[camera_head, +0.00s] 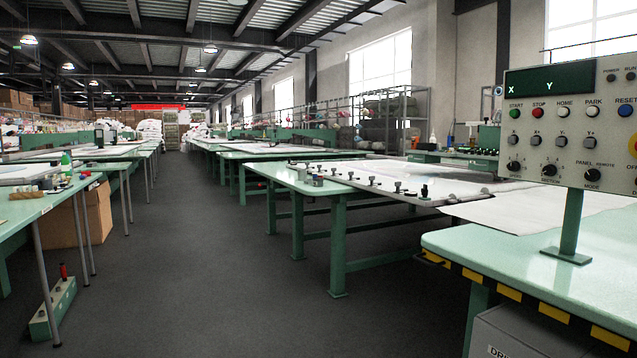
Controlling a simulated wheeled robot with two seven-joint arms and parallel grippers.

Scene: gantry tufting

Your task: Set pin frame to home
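A control panel (540,150) stands on a green post at the right of the head view. Its top row has buttons labelled START, STOP, HOME, PARK and RESET. The white HOME button (564,113) sits between the red STOP button (538,114) and the PARK button (593,112). The dark display (548,80) shows X and Y with no readable digits. A long table with a white sheet (385,172) and a row of dark clamps or pins lies left of the panel; I cannot tell which part is the pin frame. Neither gripper is in view.
The panel's green table (470,246) has a yellow and black striped edge, with a grey box (520,335) below. Green worktables (40,205) line the left, with a cardboard box (85,215) and a green block on the floor beneath. The dark aisle (200,260) between is clear.

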